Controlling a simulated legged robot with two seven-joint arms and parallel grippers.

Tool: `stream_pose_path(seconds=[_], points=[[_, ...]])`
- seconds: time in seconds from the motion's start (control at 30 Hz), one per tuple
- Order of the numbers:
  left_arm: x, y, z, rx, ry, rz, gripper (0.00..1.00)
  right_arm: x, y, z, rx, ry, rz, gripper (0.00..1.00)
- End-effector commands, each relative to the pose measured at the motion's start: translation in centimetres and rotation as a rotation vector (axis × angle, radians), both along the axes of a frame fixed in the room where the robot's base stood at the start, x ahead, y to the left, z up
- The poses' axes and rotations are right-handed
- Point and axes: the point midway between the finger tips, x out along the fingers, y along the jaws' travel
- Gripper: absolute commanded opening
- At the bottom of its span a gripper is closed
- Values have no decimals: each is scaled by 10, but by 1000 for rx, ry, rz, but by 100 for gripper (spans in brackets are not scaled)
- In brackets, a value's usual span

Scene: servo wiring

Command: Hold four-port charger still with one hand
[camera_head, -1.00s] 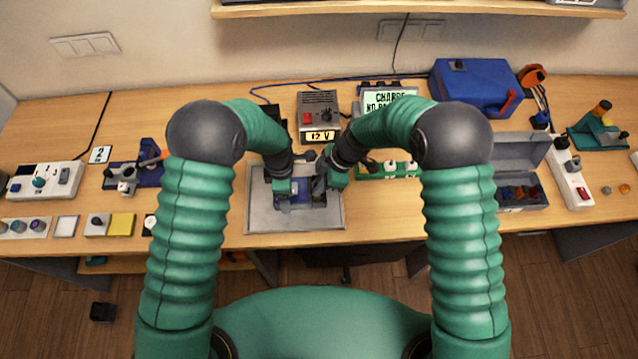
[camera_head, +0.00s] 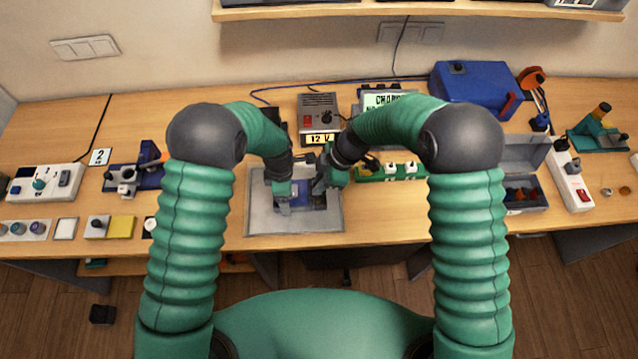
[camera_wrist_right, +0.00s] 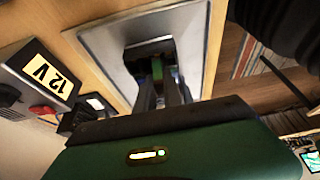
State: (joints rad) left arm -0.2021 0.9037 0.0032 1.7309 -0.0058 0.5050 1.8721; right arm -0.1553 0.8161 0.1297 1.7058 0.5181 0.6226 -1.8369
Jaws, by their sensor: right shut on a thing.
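A small blue and grey device (camera_head: 314,196) lies on the grey mat (camera_head: 265,222) at the front middle of the bench. It seems the likeliest four-port charger, but its ports do not show. My right gripper (camera_head: 323,184) is at its right side, low over the mat, with its jaws shut on a part of it. In the right wrist view the dark fingers (camera_wrist_right: 162,88) reach down to the mat, and the gripped part is mostly hidden. My left gripper (camera_head: 284,194) is at the device's left side. Its jaws are too small and covered to read.
A 12 V supply (camera_head: 319,112) stands behind the mat. A green strip with white plugs (camera_head: 400,171) and a sign reading CHARGE (camera_head: 380,101) are right of it. A blue case (camera_head: 470,85) stands farther right. A blue clamp (camera_head: 150,174) stands on the left.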

Motion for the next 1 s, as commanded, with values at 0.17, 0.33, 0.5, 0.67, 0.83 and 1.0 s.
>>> stream_pose_path(seconds=[0.17, 0.33, 0.5, 0.67, 0.83, 1.0], points=[[0, 0, 0, 0, 1, 0, 25, 0, 0, 5, 0, 0, 1, 0], [0, 0, 0, 0, 0, 0, 25, 0, 0, 9, 0, 0, 0, 0], [0, 0, 0, 0, 0, 0, 25, 0, 0, 11, 0, 1, 0, 0], [0, 0, 0, 0, 0, 0, 25, 0, 0, 17, 1, 0, 1, 0], [0, 0, 0, 0, 0, 0, 25, 0, 0, 28, 0, -1, 2, 0], [0, 0, 0, 0, 0, 0, 25, 0, 0, 38, 0, -1, 0, 0]])
